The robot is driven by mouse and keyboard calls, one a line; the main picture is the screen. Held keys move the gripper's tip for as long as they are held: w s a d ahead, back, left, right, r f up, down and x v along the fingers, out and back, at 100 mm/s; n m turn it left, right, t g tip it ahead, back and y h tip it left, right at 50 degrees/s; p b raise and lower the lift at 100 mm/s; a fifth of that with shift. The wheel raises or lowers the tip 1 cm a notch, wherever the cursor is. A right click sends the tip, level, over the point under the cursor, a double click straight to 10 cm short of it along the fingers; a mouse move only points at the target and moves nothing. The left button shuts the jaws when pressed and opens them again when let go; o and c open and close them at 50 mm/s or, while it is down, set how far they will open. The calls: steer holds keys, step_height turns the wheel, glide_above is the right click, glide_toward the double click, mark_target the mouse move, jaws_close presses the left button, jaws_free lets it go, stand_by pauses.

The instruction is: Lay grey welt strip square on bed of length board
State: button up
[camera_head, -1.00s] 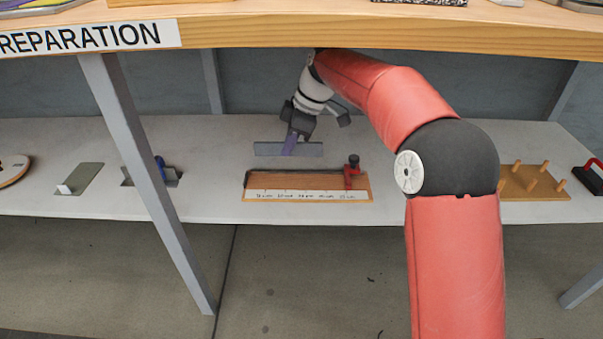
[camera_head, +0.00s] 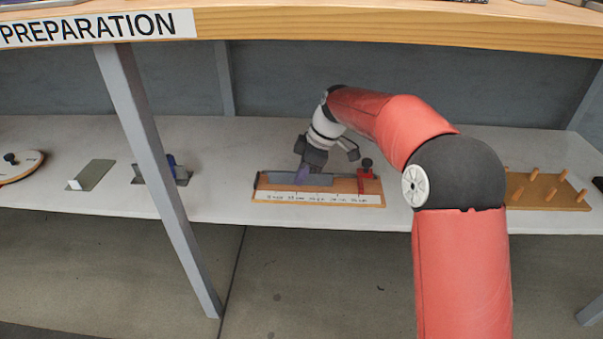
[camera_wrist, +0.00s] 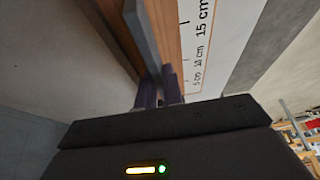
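The grey welt strip (camera_head: 285,180) is over the left and middle part of the length board's bed, roughly parallel to its long side. The length board (camera_head: 345,187) is wooden, with a white centimetre scale (camera_head: 318,198) along its front edge. My gripper (camera_head: 303,176) is shut on the strip; its purple fingers (camera_wrist: 159,92) pinch it in the wrist view. There the strip (camera_wrist: 140,38) runs beside the board's wood (camera_wrist: 166,28). I cannot tell whether it touches the bed. A red stop with a dark knob (camera_head: 366,178) stands at the board's right, apart from the strip.
The board lies on a light grey shelf (camera_head: 225,190) under a wooden worktop (camera_head: 400,32). A slanted grey post (camera_head: 150,150) stands left. A green plate (camera_head: 94,174) lies farther left, and a peg board (camera_head: 545,192) lies right. Shelf space left of the board is clear.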

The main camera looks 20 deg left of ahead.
steer(key=o, duration=0.4)
steer(key=p+v, duration=0.2)
steer(key=v, duration=0.5)
steer(key=shift+d+r, duration=0.15)
steer(key=shift+r, duration=0.2)
